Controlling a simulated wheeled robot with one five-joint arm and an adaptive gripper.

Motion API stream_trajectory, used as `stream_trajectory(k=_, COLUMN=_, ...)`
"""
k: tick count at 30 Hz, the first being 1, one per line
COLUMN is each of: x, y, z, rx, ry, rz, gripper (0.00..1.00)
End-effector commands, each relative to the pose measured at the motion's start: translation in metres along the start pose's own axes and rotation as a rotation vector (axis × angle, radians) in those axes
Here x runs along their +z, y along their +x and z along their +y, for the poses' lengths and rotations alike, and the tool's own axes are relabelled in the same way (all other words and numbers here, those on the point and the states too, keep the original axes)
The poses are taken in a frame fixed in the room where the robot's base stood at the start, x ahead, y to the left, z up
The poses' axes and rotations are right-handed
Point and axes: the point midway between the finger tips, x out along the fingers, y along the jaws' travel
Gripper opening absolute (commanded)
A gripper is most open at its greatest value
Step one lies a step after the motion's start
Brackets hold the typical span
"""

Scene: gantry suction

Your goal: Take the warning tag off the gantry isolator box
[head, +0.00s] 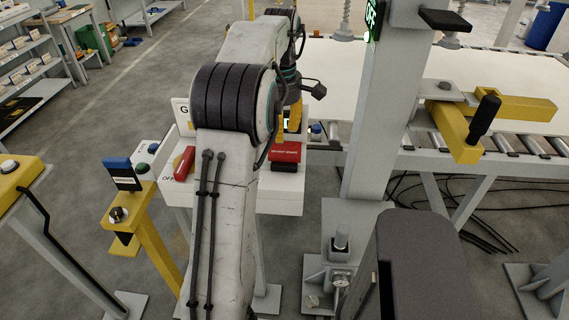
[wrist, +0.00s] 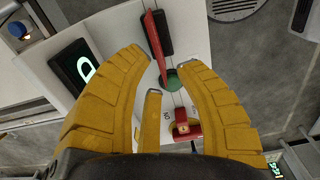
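The gantry isolator box (head: 235,203) is white and stands in the middle of the head view behind my arm; its face also fills the wrist view (wrist: 105,35). A red warning tag (head: 287,151) with pale lettering is at the box's right side. In the wrist view the tag (wrist: 155,48) shows nearly edge-on, beside a black block. My gripper (wrist: 163,60) is open, its yellow fingers spread over the box face. The tag's near end lies between the fingertips in that view; I see no grip on it. In the head view my gripper (head: 292,122) is partly hidden by my arm.
A red switch handle (head: 184,163) is at the box's left; it shows low in the wrist view (wrist: 185,125). A green disc (wrist: 175,80) lies between the fingers. A grey post (head: 385,110) stands right of the box. A yellow stand (head: 150,235) is left.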

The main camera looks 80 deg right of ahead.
Motion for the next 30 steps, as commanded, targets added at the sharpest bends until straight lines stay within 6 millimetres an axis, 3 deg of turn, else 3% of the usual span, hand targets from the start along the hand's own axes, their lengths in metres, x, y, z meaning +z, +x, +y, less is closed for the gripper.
stream_trajectory(k=4, x=0.008, y=0.013, z=0.002, rx=-0.005, ry=-0.001, rz=0.0, gripper=0.31)
stream_trajectory(k=18, x=0.008, y=0.065, z=0.001, rx=-0.006, ry=-0.001, rz=0.001, gripper=0.31)
stream_trajectory(k=30, x=0.008, y=0.074, z=0.001, rx=-0.004, ry=-0.001, rz=0.0, gripper=0.31)
